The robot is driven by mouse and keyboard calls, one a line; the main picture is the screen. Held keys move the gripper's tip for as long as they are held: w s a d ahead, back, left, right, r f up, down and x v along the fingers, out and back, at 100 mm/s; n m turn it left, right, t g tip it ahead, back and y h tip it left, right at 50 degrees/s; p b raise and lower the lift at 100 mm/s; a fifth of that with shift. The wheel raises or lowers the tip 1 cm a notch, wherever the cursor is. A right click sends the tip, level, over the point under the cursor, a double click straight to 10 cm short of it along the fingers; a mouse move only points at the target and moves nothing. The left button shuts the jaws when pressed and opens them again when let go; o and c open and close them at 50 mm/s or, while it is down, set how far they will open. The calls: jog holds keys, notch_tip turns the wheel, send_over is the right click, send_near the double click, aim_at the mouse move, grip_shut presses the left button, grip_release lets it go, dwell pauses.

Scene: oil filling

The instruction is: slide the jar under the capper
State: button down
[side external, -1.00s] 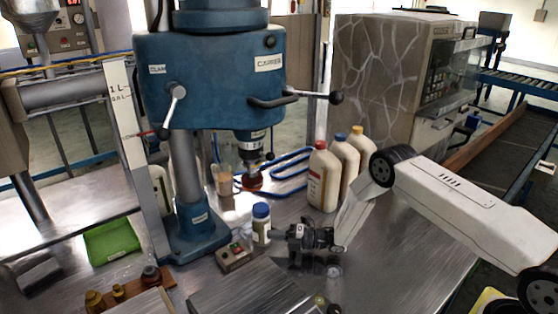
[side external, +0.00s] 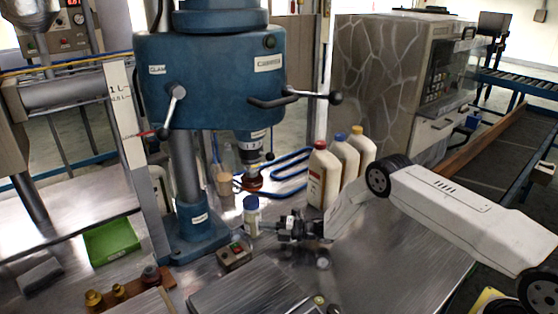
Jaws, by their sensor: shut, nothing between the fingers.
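The jar (side external: 251,220) is a small white bottle with a blue cap, upright on the metal table. It stands just right of the base of the blue capper (side external: 208,80). The capper's chuck with an orange tip (side external: 252,184) hangs above the jar in the picture, apart from its cap. I cannot tell whether they line up in depth. My gripper (side external: 268,229) is shut and low over the table at the jar's right side. Its fingertips are small and dark, and look at or very near the jar's wall.
A control box (side external: 235,256) with buttons is in front of the jar. Cream bottles (side external: 323,177) stand behind my gripper, and a blue hose (side external: 290,164) lies behind the chuck. A green tray (side external: 112,240) is at the left. Bare table (side external: 400,240) lies to the right.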

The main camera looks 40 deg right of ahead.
jog(key=shift+d, duration=0.15)
jog(key=shift+s, duration=2.1)
jog(key=v, duration=0.9)
jog(key=shift+s+d+r, duration=0.1)
jog(key=shift+s+d, duration=0.05)
jog(key=shift+s, duration=0.15)
jog(key=shift+w+a+r, duration=0.1)
jog(key=shift+w+a, duration=0.05)
jog(key=shift+a, duration=0.25)
jog(key=a+r+m+t+h, duration=0.1)
jog(key=a, duration=0.1)
jog(key=a+m+t+h, duration=0.1)
jog(key=a, duration=0.2)
jog(key=a+r+m+t+h, duration=0.1)
jog(key=a, duration=0.1)
jog(key=shift+w+a+r+h, duration=0.3)
jog(key=shift+a+h, duration=0.1)
jog(key=shift+s+a+r+m+h, duration=0.15)
jog(key=shift+s+a+m+h, duration=0.1)
jog(key=shift+a+m+h, duration=0.25)
